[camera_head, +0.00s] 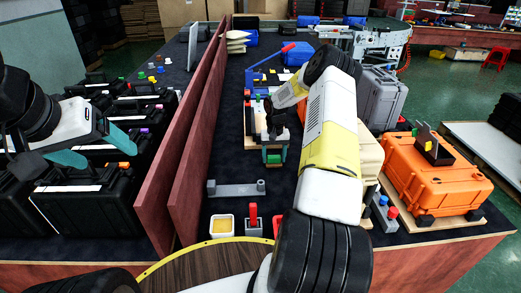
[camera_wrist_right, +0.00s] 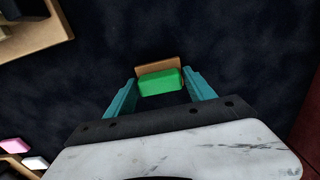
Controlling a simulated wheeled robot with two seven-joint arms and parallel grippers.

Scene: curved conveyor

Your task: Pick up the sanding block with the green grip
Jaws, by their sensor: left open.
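The sanding block with the green grip (camera_wrist_right: 160,83) shows in the right wrist view, a green top on a tan base (camera_wrist_right: 172,63). In the head view the green grip (camera_head: 273,158) shows small between the fingers of my right gripper (camera_head: 274,155), low over the dark table. I cannot tell whether the block touches the table. My left gripper (camera_head: 97,146) is open and empty at the left, above the black cases.
A grey bracket (camera_head: 236,189), a yellow-filled tray (camera_head: 221,226) and a red-handled item (camera_head: 253,220) lie nearer. Red-brown dividers (camera_head: 200,130) stand left of my right arm. An orange case (camera_head: 436,172) and grey case (camera_head: 378,98) stand right. Several black cases (camera_head: 95,205) fill the left.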

